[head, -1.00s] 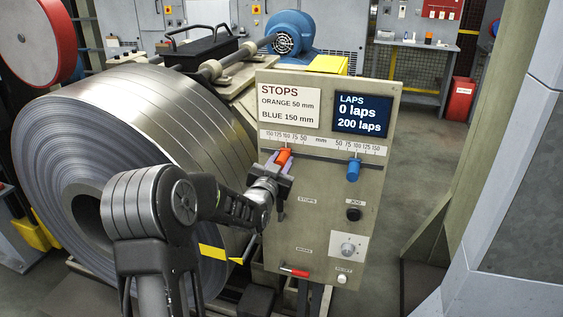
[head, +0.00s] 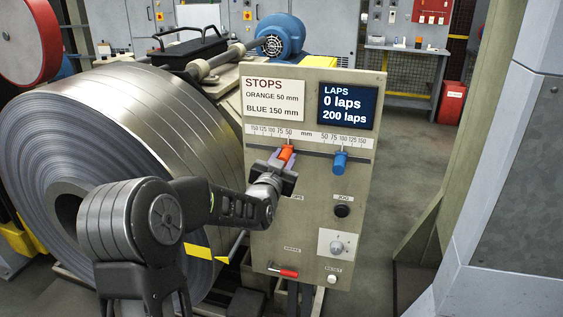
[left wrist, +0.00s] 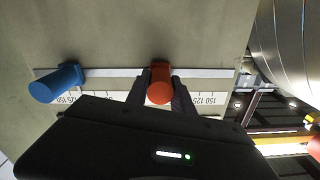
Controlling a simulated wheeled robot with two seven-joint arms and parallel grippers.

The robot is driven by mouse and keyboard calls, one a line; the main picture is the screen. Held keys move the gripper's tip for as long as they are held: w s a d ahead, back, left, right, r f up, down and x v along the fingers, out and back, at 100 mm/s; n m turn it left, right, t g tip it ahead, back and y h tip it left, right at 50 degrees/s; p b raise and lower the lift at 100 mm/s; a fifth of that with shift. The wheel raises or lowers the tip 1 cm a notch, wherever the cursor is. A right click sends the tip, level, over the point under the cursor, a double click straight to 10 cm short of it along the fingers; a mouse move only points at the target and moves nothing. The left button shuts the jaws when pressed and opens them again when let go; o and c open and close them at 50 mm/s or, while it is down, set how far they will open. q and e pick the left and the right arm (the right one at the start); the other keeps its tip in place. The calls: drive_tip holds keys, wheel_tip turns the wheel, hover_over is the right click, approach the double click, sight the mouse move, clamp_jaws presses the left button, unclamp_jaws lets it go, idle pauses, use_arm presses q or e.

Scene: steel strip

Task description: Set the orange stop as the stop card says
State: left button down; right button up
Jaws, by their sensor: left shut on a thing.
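The orange stop (head: 286,153) sits on the rail under the left-hand scale (head: 270,131), close to the 50 mark. My left gripper (head: 279,165) is shut on it. In the left wrist view the orange stop (left wrist: 160,84) stands between the two dark fingers of my left gripper (left wrist: 160,97). The stop card (head: 273,99) reads STOPS, ORANGE 50 mm, BLUE 150 mm. The blue stop (head: 341,162) is on the same rail, near the 100 mark of the right-hand scale; it also shows in the left wrist view (left wrist: 55,84). My right gripper is out of view.
A laps display (head: 347,106) reads 0 laps and 200 laps. Below the rail are a black jog knob (head: 342,211), a grey dial (head: 337,247) and a red-handled lever (head: 288,273). A large steel strip coil (head: 150,110) stands left of the panel.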

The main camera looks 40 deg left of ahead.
use_arm(q)
drive_tip(key=c, duration=1.1)
unclamp_jaws()
drive_tip(key=shift+w+d, duration=0.1)
drive_tip(key=shift+d, duration=0.25)
drive_tip(key=shift+a, duration=0.1)
drive_tip(key=shift+s, duration=0.25)
drive_tip(key=b+v, duration=0.1)
drive_tip(key=v, duration=0.6)
drive_tip(key=shift+b, duration=0.4)
drive_tip(key=shift+s, duration=0.15)
